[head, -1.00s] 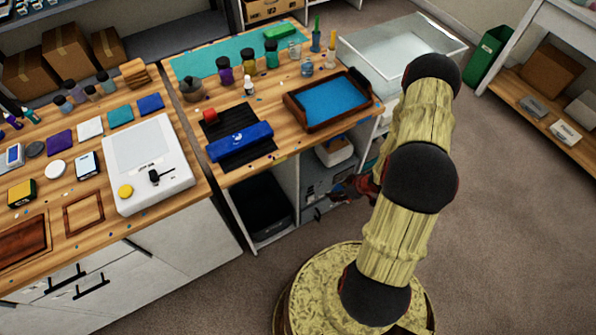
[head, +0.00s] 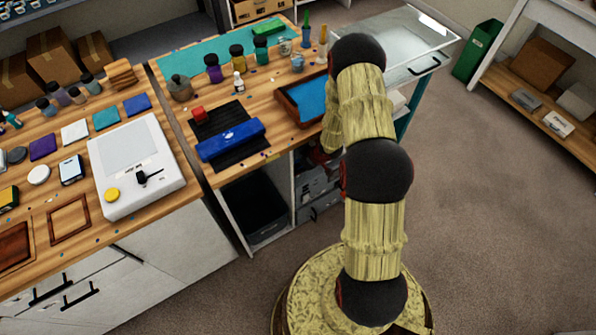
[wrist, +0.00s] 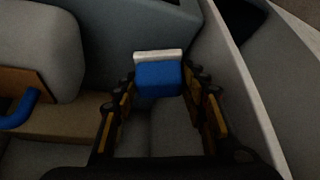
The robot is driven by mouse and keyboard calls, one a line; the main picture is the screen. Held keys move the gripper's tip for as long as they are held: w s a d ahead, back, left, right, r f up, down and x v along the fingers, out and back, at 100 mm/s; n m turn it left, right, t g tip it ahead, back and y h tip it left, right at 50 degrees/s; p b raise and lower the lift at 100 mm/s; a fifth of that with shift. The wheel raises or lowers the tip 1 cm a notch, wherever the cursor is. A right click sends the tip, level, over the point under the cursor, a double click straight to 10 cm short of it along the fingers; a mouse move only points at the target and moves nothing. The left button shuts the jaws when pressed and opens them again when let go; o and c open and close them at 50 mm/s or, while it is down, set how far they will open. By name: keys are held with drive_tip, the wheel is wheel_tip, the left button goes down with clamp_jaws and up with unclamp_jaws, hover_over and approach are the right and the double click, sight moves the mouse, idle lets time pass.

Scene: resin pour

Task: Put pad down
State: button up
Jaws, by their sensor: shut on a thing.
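The pad (wrist: 158,78), a small blue block with a white edge, is between the fingertips of my gripper (wrist: 165,84) in the wrist view. My gripper is shut on it, with one finger on each side. In the head view my gripper and the pad are hidden behind my arm, near the front right of the workbench (head: 190,128).
In the dim wrist view, grey walls and a pale panel edge (wrist: 238,85) stand close around my gripper. A blue curved piece (wrist: 20,110) lies at left.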

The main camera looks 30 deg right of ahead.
wheel_tip(320, 180, down, 4)
drive_tip(key=shift+r+b, duration=0.2)
drive_tip(key=shift+b, duration=0.95)
drive_tip(key=shift+r, duration=0.1)
drive_tip(key=o, duration=1)
drive_tip(key=shift+r, duration=0.25)
drive_tip(key=p+v, duration=0.5)
drive_tip(key=v, duration=0.6)
drive_tip(key=shift+s+d+r+p, duration=0.1)
drive_tip(key=shift+s+r+p, duration=0.1)
drive_tip(key=shift+p, duration=0.1)
